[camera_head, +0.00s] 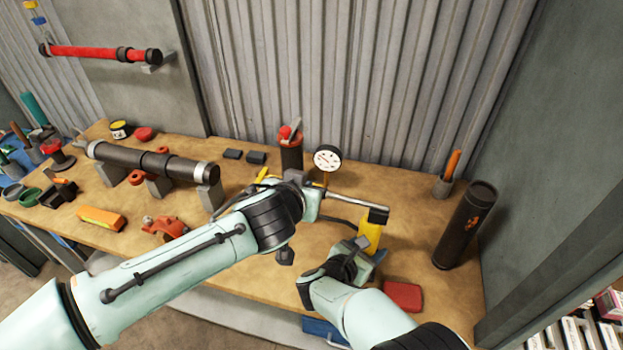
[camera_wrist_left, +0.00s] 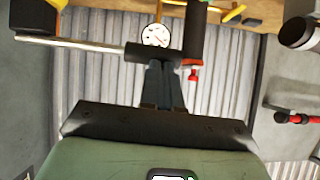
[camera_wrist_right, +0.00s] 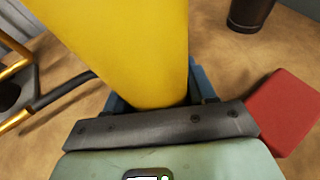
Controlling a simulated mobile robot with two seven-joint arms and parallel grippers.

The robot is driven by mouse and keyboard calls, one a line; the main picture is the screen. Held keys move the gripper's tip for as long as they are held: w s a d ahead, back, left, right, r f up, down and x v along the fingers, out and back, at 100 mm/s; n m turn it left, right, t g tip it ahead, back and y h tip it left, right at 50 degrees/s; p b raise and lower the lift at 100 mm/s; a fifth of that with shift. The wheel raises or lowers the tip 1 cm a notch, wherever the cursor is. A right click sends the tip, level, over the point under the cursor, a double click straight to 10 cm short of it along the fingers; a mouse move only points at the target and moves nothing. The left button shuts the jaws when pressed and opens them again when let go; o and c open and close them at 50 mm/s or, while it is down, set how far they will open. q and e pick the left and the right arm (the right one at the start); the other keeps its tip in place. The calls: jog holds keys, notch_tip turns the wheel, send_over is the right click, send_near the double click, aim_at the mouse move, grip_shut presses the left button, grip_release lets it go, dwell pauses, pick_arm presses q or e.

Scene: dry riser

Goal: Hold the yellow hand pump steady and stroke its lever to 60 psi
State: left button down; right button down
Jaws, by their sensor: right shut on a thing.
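The yellow hand pump (camera_head: 369,236) stands on the bench with a black head on top. My right gripper (camera_head: 361,245) is shut on its yellow body, which fills the right wrist view (camera_wrist_right: 125,45). A silver lever (camera_head: 355,202) runs from the pump head leftward and ends in a dark grip (camera_wrist_left: 145,52). My left gripper (camera_wrist_left: 165,65) has its fingers close together, touching or nearly touching that grip; nothing shows between them. A round white gauge (camera_head: 327,158) stands behind; its reading is too small to tell.
A black hose (camera_wrist_right: 65,92) runs from the pump. A red block (camera_head: 402,296) lies right of my right gripper. A dark cylinder (camera_head: 464,225) stands further right. A dark pipe (camera_head: 130,160) on supports and an orange-red fitting (camera_head: 165,227) lie left. A corrugated wall is behind.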

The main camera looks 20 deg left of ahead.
pick_arm(q)
jog(key=w+r+v, duration=0.1)
jog(key=r+v, duration=0.1)
jog(key=v, duration=1)
jog(key=shift+a, duration=0.2)
jog(key=shift+r, duration=0.15)
jog(key=w+d+r+m+g+y, duration=0.1)
jog(key=w+d+r+y, duration=0.15)
jog(key=w+r, duration=0.5)
jog(key=s+d+g, duration=0.1)
jog(key=d+g, duration=0.2)
jog(key=d, duration=0.3)
jog(key=shift+s+r+y, duration=0.35)
jog(key=shift+r+y, duration=0.1)
jog(key=shift+r, duration=0.05)
